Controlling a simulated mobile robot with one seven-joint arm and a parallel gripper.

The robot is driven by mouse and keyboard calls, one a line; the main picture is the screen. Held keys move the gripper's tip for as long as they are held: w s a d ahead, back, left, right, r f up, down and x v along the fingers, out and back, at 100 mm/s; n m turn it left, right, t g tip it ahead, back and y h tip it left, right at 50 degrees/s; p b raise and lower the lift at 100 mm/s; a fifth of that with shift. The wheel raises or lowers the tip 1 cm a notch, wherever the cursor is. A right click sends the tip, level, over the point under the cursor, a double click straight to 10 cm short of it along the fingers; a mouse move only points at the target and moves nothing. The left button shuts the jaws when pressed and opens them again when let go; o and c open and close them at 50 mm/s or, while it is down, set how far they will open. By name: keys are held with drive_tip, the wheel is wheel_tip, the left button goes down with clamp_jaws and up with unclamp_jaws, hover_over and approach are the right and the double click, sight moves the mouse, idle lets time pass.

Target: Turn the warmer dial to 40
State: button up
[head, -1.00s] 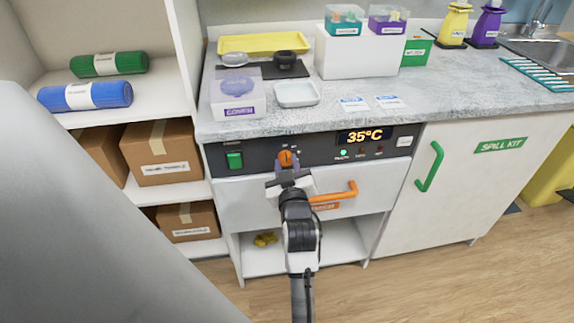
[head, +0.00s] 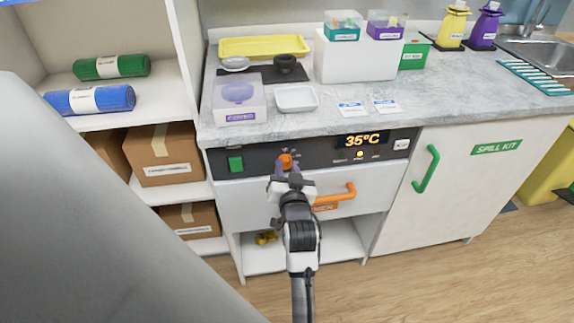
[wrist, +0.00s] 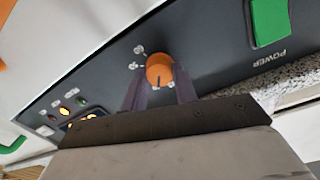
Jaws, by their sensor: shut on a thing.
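The orange warmer dial (head: 285,161) sits on the dark control panel (head: 318,155). In the wrist view the dial (wrist: 160,70) shows a dark pointer mark on its face, with small white marks beside it. My gripper (head: 285,168) reaches the dial from the front. Its two purple fingers (wrist: 160,88) stand on either side of the dial, shut on it. The display (head: 362,140) reads 35°C. An amber light (head: 360,154) is lit below the display. The green power switch (head: 235,164) is left of the dial.
Below the panel is a drawer with an orange handle (head: 336,195), close to my arm. A cabinet with a green handle (head: 427,168) stands at the right. The counter above holds a clear box (head: 239,100) and a white tray (head: 296,99).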

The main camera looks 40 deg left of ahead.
drive_tip(key=shift+r+m, duration=0.15)
drive_tip(key=shift+m, duration=0.25)
drive_tip(key=o, duration=1)
